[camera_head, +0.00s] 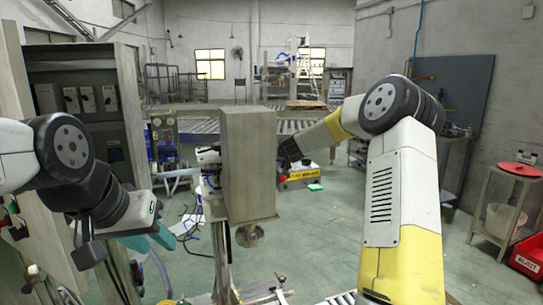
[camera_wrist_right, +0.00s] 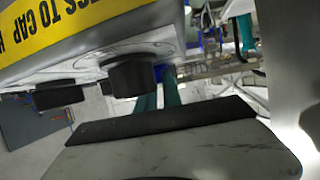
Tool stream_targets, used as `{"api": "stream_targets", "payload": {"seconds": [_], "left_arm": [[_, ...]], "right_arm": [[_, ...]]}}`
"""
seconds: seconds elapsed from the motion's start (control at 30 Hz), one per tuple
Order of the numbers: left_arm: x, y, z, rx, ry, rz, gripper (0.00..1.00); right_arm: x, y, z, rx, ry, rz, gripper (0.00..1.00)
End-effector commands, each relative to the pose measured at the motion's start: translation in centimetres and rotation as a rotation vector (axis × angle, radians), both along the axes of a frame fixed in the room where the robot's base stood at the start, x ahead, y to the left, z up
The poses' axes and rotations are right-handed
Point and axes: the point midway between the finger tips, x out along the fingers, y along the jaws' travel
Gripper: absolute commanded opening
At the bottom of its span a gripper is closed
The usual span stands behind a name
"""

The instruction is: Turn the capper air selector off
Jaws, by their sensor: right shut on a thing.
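A tall grey box (camera_head: 249,165) stands on a post in the middle of the head view. The right wrist view shows a grey housing with a yellow label (camera_wrist_right: 70,22) that reads partly "TO CAP". Below it a black knob (camera_wrist_right: 133,75) sits on a pale plate, with a second black knob (camera_wrist_right: 59,95) to its left. I cannot read which is the capper air selector. My right arm reaches behind the box, which hides its gripper in the head view. Teal finger parts (camera_wrist_right: 158,101) show close by the nearer knob. My left gripper (camera_head: 150,237) hangs low at the left; its opening is unclear.
A dark open cabinet (camera_head: 85,95) stands behind my left arm. A side table (camera_head: 510,172) and a red bin (camera_head: 527,256) are at the right. Hoses lie on the green floor left of the post. Floor between the post and side table is partly free.

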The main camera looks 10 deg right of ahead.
Motion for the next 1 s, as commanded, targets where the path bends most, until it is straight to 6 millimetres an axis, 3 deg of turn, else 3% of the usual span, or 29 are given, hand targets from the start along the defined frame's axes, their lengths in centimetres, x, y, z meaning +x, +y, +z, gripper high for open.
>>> {"api": "stream_targets", "payload": {"seconds": [0.37,0.4,0.5,1.0], "left_arm": [[0.00,0.00,0.00,0.000,0.000,0.000,0.36],[0.00,0.00,0.00,0.000,0.000,0.000,0.36],[0.00,0.00,0.00,0.000,0.000,0.000,0.36],[0.00,0.00,0.00,0.000,0.000,0.000,0.36]], "right_arm": [[0.01,-0.10,0.05,0.000,-0.001,-0.005,0.00],[0.01,-0.09,0.05,0.000,0.000,-0.005,0.14],[0.01,-0.09,0.04,0.000,0.000,-0.005,0.32],[0.02,-0.27,-0.08,0.002,0.001,0.024,0.32]]}}
